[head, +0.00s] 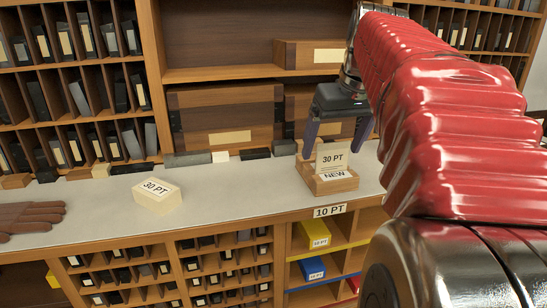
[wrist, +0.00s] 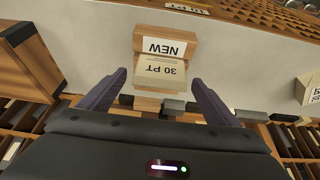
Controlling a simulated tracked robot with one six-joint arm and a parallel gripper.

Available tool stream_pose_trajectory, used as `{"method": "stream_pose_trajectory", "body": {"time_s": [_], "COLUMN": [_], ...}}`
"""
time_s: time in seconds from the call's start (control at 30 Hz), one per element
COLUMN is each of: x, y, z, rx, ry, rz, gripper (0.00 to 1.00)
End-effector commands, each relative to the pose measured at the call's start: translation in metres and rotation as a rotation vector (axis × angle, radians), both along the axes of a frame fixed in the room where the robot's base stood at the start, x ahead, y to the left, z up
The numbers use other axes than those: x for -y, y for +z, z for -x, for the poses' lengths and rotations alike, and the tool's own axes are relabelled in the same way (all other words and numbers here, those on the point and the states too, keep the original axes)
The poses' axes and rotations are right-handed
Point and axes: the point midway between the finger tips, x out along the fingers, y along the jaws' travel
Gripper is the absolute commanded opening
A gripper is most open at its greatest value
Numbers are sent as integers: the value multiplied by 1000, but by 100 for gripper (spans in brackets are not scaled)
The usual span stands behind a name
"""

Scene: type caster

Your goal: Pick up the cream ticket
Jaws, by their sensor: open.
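The cream ticket (head: 332,160), marked 30 PT, stands upright in a small wooden holder (head: 318,186) labelled NEW on the counter's right part. In the wrist view the ticket (wrist: 160,74) appears upside down, between my fingers, with the holder (wrist: 166,31) beyond it. My gripper (head: 333,150) is open, fingers pointing down, just behind and above the ticket in the head view. In the wrist view one finger of my gripper (wrist: 160,82) shows on each side of the ticket, with a gap on both sides. Whether the fingertips are level with the ticket I cannot tell.
A cream block (head: 157,196) marked 30 PT lies on the grey counter (head: 235,188), left of the holder. Dark and pale bars (head: 188,159) line the counter's back edge. Brown gloves (head: 28,219) lie at far left. Shelves with several boxes stand behind; cubbyholes are below.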

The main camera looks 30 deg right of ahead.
Motion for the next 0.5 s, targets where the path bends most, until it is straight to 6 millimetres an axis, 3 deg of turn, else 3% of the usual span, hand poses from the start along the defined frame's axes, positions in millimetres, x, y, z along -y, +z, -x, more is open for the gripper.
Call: {"method": "stream_pose_trajectory", "body": {"time_s": [0.17,0.5], "x": [0,0], "y": [0,0], "z": [0,0], "rx": [0,0], "ry": [0,0], "rz": [0,0], "gripper": [84,60]}}
